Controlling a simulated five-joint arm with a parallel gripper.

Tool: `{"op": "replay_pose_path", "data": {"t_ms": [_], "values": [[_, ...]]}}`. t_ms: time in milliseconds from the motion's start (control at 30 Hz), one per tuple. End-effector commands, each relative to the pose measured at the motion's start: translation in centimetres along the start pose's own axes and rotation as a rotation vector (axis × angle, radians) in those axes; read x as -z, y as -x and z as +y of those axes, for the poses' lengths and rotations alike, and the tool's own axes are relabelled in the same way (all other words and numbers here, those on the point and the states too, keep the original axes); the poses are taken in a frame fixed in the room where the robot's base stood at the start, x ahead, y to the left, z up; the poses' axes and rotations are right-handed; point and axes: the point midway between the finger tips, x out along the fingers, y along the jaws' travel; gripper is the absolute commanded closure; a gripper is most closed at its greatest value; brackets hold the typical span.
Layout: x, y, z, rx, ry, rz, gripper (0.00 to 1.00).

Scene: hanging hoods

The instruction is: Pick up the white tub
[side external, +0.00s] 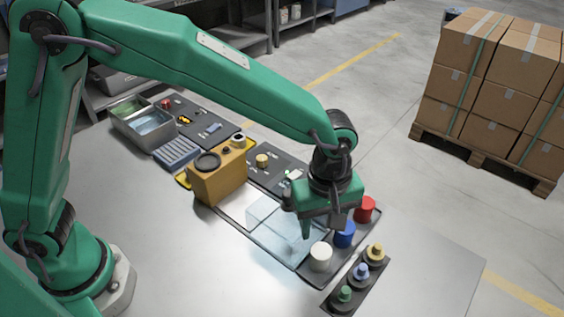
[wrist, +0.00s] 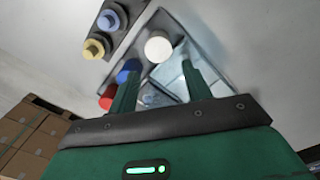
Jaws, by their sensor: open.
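The white tub (side external: 320,257) stands upright at the front end of a dark tray, nearest in a row with a blue tub (side external: 345,234) and a red tub (side external: 365,209). My gripper (side external: 321,232) is open and points down, just behind the white tub in the side view and over the tray area. In the wrist view the white tub (wrist: 158,47) lies ahead of the gap between my open fingers (wrist: 157,75), with nothing between them that I can make out. The blue tub (wrist: 127,70) is close to the left finger.
A clear box (side external: 268,225) stands left of my gripper. A dark strip with several coloured knobs (side external: 345,294) lies in front of the tubs. A tan box (side external: 217,178) and metal bins (side external: 145,125) are farther back. The table is bare at the front left.

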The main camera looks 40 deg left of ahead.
Motion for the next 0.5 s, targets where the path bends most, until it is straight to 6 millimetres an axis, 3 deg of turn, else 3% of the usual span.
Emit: {"op": "replay_pose_path", "data": {"t_ms": [500], "values": [[-0.8, -2.0, 0.3, 0.013, 0.023, 0.001, 0.51]]}}
